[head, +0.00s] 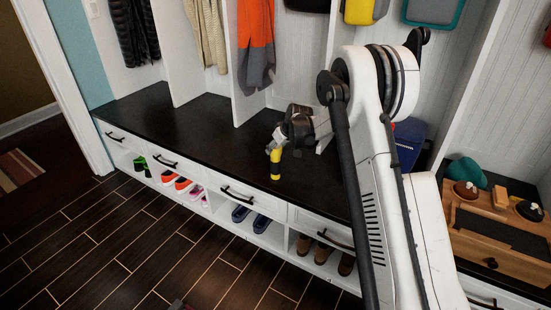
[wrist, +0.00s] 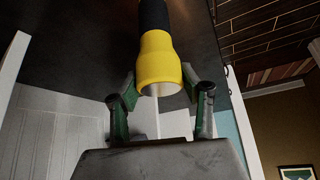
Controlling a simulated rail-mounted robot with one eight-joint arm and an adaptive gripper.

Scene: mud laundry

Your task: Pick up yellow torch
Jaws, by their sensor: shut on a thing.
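The yellow torch (wrist: 158,60) fills the upper middle of the wrist view, with a wide yellow head and a black grip. My gripper (wrist: 160,88) is shut on it, with a finger on each side of the yellow head. In the head view the torch (head: 275,163) shows as a small yellow and black piece at my gripper (head: 276,145), above the front part of the dark bench top. The fingers are small there and partly hidden by the wrist. I cannot tell whether the torch touches the bench.
The dark bench (head: 160,120) is largely clear to the left. Shoes, including blue slippers (head: 250,218), sit in cubbies below. A blue bin (head: 408,140) stands behind my arm. A wooden tray (head: 495,235) with a teal cap (head: 465,172) is at right. Coats hang behind.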

